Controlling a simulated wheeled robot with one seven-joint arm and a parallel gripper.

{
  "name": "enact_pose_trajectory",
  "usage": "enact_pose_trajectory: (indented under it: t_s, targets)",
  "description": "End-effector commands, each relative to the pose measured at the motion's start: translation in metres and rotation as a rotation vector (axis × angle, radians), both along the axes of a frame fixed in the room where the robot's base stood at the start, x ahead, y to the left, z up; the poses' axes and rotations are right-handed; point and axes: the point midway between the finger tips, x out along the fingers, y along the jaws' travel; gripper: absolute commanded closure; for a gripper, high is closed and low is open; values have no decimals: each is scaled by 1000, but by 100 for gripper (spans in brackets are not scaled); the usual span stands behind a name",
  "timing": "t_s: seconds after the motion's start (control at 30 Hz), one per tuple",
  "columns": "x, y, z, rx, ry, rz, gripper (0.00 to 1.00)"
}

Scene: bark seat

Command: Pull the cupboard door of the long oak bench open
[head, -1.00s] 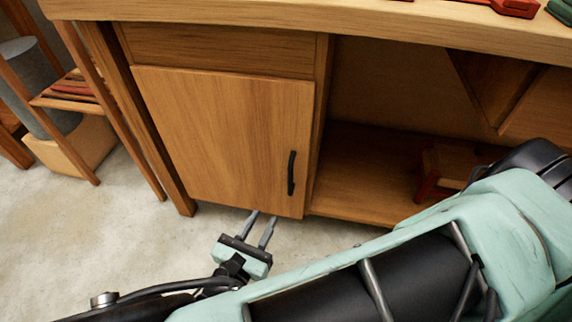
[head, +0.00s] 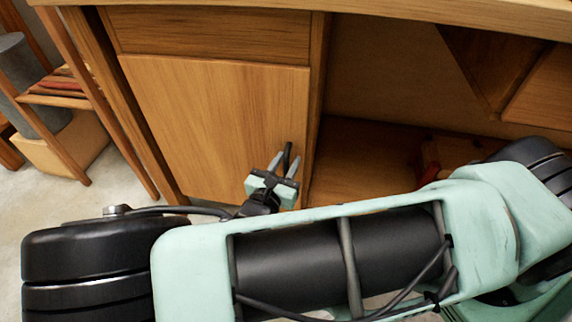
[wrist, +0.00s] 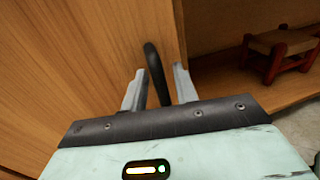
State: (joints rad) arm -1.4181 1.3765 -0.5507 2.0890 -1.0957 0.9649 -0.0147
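The oak bench's cupboard door (head: 205,120) is a plain wooden panel, and it looks shut. Its black bar handle (head: 287,156) stands upright near the door's right edge. In the wrist view the handle (wrist: 154,72) rises between the two grey fingers of my gripper (wrist: 157,85). The fingers are open, one on each side of the handle, with a gap visible on both sides. In the head view my gripper (head: 282,163) is in front of the door's lower right part. The lower end of the handle is hidden behind the gripper.
Right of the door is an open bay (head: 365,160) with a small red-legged stool (wrist: 278,52) inside. A drawer front (head: 210,35) lies above the door. A slatted shelf unit (head: 62,101) and grey cylinder (head: 38,85) stand at left.

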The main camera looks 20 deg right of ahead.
Motion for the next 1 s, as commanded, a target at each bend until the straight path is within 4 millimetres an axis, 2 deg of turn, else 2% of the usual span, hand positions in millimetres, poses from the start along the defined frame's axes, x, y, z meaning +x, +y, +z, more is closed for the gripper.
enact_pose_trajectory:
  t_s: [0.23,0.27,0.33,0.37,0.57,0.73,0.87,1.0]
  targets:
    - [1,-1,0,0,0,0,71]
    - [0,-1,0,0,0,0,76]
    - [0,0,0,0,0,0,96]
    - [0,0,0,0,0,0,100]
    - [0,1,0,1,0,-2,100]
    - [-9,9,0,5,1,-31,100]
    - [-24,24,0,6,2,-84,100]
    - [-48,47,0,7,3,-172,100]
